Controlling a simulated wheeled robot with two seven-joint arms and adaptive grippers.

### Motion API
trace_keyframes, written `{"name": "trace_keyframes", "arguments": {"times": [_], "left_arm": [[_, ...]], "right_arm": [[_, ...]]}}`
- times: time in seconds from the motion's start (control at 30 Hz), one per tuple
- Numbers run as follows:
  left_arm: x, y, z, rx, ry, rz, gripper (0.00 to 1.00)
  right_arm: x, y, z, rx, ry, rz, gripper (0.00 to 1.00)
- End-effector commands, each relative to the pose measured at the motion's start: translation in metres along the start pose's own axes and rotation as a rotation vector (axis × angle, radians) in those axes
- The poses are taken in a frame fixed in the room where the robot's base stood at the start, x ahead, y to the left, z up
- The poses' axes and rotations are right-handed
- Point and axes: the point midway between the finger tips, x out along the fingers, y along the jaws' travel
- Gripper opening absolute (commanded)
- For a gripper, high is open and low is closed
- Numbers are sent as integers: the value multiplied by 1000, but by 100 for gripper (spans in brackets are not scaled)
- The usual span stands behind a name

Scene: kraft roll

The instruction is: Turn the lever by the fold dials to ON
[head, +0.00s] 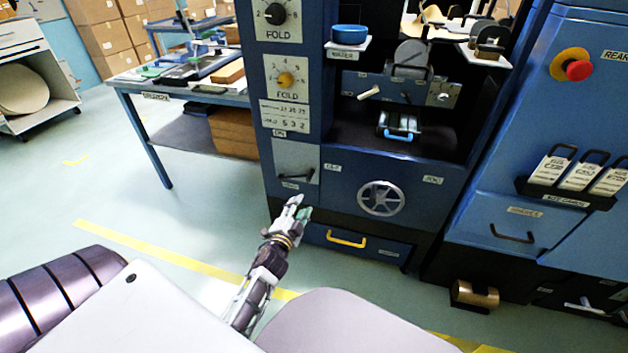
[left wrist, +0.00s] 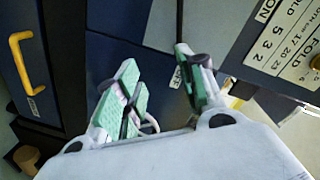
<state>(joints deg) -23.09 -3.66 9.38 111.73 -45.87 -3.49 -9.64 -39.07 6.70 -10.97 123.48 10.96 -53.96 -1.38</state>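The lever (head: 295,177) is a dark bar lying about level, low on a grey plate (head: 290,154) below the two fold dials. The upper dial (head: 276,13) has a black knob and the lower dial (head: 286,79) a yellow one. A small label above the plate seems to read ON; the one below is too small to read. My left gripper (head: 300,209) is just below the lever, apart from it in the picture. In the left wrist view, its green-padded fingers (left wrist: 163,87) are spread with nothing between them. The grey plate (left wrist: 207,25) shows beyond them; I cannot make out the lever there. My right gripper is out of view.
A handwheel (head: 381,198) is right of the plate, and a drawer with a yellow handle (head: 346,239) is below. A table (head: 160,92) stands left of the machine. A blue cabinet with a red button (head: 578,70) stands right. The floor in front is clear.

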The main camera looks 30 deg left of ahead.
Motion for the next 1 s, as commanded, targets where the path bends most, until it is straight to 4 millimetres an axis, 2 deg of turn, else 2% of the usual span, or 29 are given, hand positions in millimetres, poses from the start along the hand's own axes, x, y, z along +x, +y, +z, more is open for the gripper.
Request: {"name": "trace_keyframes", "arguments": {"times": [0.2,0.3,0.77,1.0], "left_arm": [[-2,-21,-4,40,21,-59,39],[-2,-25,-6,48,24,-67,39],[0,-27,-7,48,25,-69,39],[10,-27,-7,49,26,-68,39]], "right_arm": [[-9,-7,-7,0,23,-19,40],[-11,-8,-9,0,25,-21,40],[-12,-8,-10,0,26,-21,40],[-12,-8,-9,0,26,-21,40]]}}
